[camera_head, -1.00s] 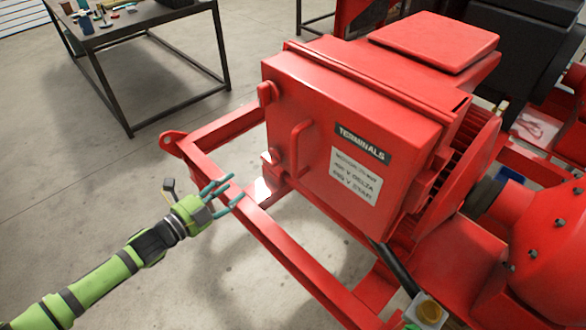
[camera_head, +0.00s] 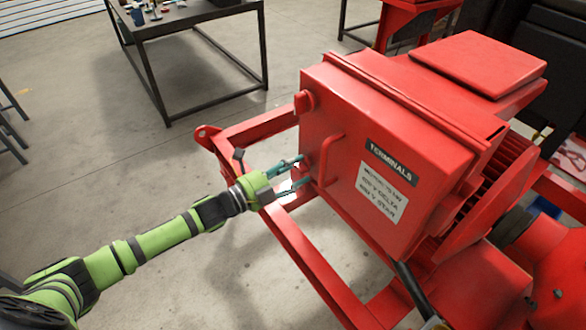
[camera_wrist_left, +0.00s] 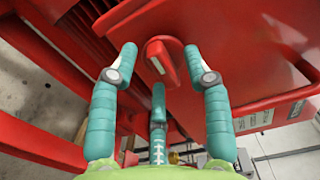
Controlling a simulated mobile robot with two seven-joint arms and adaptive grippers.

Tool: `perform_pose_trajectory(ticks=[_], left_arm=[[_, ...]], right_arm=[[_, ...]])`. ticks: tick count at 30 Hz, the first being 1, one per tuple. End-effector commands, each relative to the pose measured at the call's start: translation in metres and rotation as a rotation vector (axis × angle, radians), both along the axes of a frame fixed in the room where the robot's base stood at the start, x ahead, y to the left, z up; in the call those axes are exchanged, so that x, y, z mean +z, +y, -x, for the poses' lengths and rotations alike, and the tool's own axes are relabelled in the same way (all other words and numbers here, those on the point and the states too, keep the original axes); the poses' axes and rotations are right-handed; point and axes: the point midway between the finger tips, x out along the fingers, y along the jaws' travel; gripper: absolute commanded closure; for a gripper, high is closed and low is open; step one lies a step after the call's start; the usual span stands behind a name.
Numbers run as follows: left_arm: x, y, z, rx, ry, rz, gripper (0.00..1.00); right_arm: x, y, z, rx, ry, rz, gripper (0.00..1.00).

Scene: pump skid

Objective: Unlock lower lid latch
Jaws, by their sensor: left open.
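The red terminal box (camera_head: 345,110) carries a lid with a handle (camera_head: 331,160), an upper latch (camera_head: 304,102) and a lower latch (camera_head: 308,158) along its left edge. The lower latch is partly covered by my fingers in the head view. In the left wrist view the lower latch (camera_wrist_left: 162,60) is a round red base with a raised bar and a pale mark. My left gripper (camera_head: 304,172) is open at this latch. In the wrist view its teal fingertips (camera_wrist_left: 160,58) lie on either side of the latch; contact cannot be told. My right gripper is not in view.
The red skid frame (camera_head: 290,215) runs below and left of the box. A dark table (camera_head: 205,14) with small items stands at the back left. The floor left of the skid is clear.

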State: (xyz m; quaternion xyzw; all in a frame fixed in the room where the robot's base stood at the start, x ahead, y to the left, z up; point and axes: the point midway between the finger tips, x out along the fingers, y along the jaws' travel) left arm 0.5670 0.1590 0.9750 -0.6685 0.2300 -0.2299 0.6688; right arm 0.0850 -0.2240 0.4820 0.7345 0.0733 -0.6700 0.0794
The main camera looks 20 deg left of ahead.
Motion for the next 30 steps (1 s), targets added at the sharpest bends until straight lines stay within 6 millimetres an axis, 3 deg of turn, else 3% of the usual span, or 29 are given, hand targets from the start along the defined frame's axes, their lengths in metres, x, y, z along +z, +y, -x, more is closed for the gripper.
perform_pose_trajectory(ticks=[3, 6, 7, 20, 30], left_arm=[[-0.0002, 0.0000, 0.0001, 0.000, 0.000, 0.000, 0.51], [-0.0001, 0.0000, 0.0001, 0.000, 0.001, 0.001, 0.91], [-0.0001, 0.0000, 0.0002, 0.000, 0.001, 0.001, 1.00], [0.0003, -0.0003, 0.0005, 0.000, 0.025, 0.032, 1.00], [0.0014, -0.0013, 0.0011, 0.000, 0.162, 0.207, 1.00]], right_arm=[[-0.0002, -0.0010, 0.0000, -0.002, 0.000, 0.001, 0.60], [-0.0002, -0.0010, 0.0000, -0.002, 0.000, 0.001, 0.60], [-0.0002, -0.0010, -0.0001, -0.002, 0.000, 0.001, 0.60], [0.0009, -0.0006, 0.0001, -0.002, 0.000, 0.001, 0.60], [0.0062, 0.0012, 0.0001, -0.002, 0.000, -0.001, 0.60]])
